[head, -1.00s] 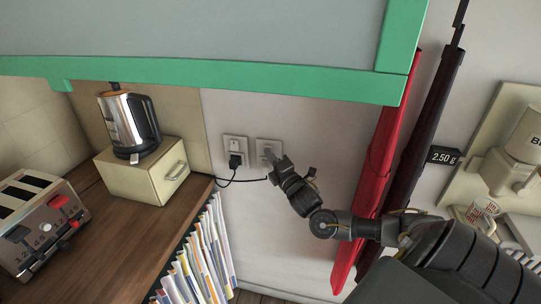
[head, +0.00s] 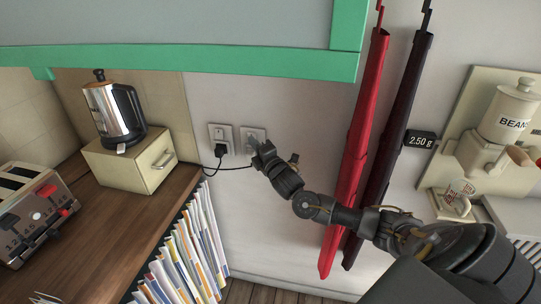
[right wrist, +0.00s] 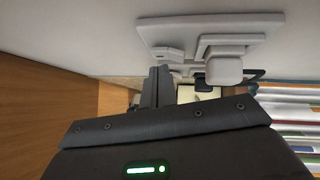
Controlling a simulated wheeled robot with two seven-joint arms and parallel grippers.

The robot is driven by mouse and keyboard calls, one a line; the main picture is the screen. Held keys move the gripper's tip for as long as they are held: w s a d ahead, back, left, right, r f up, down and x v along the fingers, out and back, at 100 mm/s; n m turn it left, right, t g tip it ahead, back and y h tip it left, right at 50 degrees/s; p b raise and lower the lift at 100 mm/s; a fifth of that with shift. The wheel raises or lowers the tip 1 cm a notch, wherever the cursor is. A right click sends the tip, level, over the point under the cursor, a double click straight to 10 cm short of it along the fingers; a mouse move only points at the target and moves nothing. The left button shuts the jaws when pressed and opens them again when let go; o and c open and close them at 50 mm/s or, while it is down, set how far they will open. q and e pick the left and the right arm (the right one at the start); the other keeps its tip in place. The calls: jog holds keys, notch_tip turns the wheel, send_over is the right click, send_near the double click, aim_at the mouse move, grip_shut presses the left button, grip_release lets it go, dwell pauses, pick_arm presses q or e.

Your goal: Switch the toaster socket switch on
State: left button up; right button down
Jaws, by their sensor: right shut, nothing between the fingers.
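The toaster (head: 38,215), grey with red and dark controls, stands on the wooden counter at the left in the head view. Two white wall sockets are side by side. The left socket (head: 221,131) holds a black plug (head: 221,150). The right socket (head: 252,134) is partly hidden by my right gripper (head: 261,150), which is shut and empty at its lower edge. In the right wrist view, the shut fingers (right wrist: 159,87) are close beside a white socket plate (right wrist: 212,25) with a pale block (right wrist: 223,69) standing out from it. I cannot tell contact or switch positions. My left gripper is out of view.
A kettle (head: 116,114) stands on a cream box (head: 128,164) on the counter (head: 105,218). Files (head: 186,250) stand below the counter edge. Red (head: 356,150) and dark (head: 400,130) umbrellas hang beside my right arm. A green frame (head: 200,60) crosses above the sockets.

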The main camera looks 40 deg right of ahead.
jog(key=s+a+b, duration=0.2)
jog(key=s, duration=1)
jog(key=shift+s+r+b, duration=0.25)
jog(key=shift+s+b, duration=0.1)
jog(key=shift+s, duration=0.05)
jog(key=shift+w+a, duration=0.1)
